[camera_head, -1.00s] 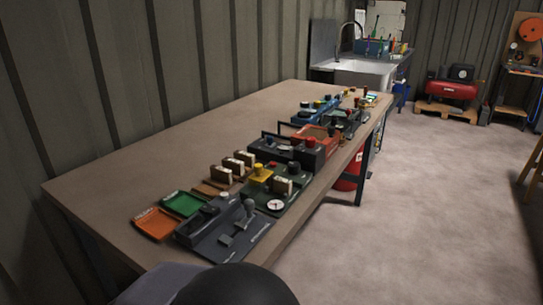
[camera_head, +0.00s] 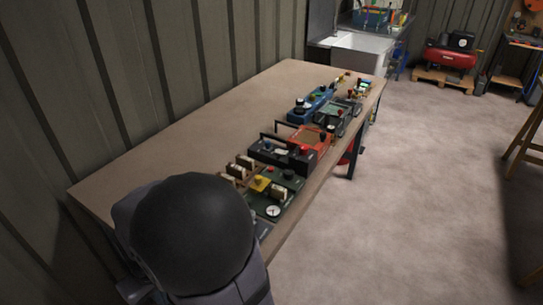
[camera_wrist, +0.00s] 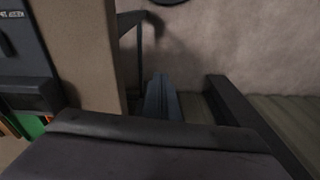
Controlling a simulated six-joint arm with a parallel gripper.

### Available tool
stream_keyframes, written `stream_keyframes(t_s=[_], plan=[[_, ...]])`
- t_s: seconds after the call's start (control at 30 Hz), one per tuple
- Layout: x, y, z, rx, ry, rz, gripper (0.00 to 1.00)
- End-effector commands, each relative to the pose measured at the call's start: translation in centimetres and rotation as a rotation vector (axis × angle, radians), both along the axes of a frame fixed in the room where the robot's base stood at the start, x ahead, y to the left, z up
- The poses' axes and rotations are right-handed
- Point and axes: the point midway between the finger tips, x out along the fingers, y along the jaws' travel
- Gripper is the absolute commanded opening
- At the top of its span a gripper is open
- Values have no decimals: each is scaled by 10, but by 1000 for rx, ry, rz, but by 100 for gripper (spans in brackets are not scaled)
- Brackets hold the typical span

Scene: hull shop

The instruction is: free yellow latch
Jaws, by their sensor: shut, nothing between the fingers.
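A yellow part (camera_head: 260,183), perhaps the yellow latch, sits on a dark green board (camera_head: 262,200) near the front edge of the workbench in the head view. It is too small to tell its exact shape or position. The board also carries a white round dial (camera_head: 273,211) and a dark knob. My arm covers the near end of the bench, left of and below the board. My gripper's fingers cannot be made out in either view. The wrist view shows no yellow part; it looks past the bench edge to the floor.
Red (camera_head: 310,137) and blue (camera_head: 311,104) devices stand farther along the bench (camera_head: 165,150). Handles rise near the red one. A dark lettered panel (camera_wrist: 20,45) and a green tray (camera_wrist: 32,124) show in the wrist view. The back of the bench is clear.

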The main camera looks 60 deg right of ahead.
Motion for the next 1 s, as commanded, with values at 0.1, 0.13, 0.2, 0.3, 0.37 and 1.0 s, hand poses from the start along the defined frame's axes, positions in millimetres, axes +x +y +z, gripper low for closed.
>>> stream_keyframes(t_s=[0.1,0.13,0.2,0.3,0.37,1.0], plan=[[9,-8,37,2,-14,-20,0],[11,-11,44,3,-16,-25,0],[17,-20,59,5,-22,-43,0],[31,-49,80,21,-25,-103,0],[36,-71,80,39,-22,-146,0],[-3,-320,132,262,-182,-458,0]])
